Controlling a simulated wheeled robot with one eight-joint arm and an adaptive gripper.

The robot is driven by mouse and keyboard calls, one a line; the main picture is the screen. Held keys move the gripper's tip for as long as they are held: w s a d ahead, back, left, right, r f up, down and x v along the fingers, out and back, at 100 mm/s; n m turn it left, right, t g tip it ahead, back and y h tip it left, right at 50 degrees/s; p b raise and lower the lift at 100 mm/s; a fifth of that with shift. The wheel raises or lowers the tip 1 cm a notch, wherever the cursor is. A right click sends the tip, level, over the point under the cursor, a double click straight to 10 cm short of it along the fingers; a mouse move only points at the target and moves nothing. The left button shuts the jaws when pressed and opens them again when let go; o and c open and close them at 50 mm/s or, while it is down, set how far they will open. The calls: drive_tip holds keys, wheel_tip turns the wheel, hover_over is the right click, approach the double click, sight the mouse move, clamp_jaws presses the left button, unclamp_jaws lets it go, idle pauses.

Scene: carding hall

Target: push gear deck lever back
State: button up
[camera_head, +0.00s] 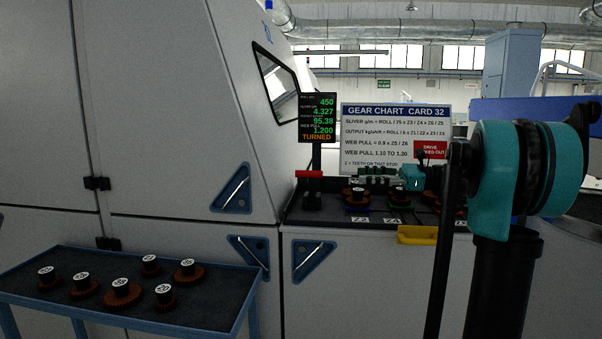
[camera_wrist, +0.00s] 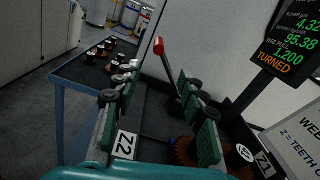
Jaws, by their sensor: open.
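The gear deck lever, with a red handle (camera_head: 309,174), stands at the left end of the dark gear deck (camera_head: 331,215) in the head view. In the wrist view its red knob (camera_wrist: 158,46) tops a dark shaft that leans down to the right, seen between my fingers. My gripper (camera_head: 358,180) is open and empty, above the deck to the right of the lever. In the wrist view my gripper (camera_wrist: 155,82) has its two green-padded fingers well apart. The lever's foot is partly hidden by the right finger. I see no contact with the lever.
A display (camera_head: 318,118) reading TURNED and a gear chart (camera_head: 395,130) stand behind. A blue-framed table (camera_head: 120,265) with several gears is at the left. A yellow handle (camera_head: 417,235) is at the deck's front.

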sight(311, 174)
drive_tip(key=a, duration=1.7)
drive_tip(key=shift+w+a, duration=0.1)
drive_tip(key=shift+w, duration=0.1)
drive_tip(key=shift+c, duration=0.4)
clamp_jaws()
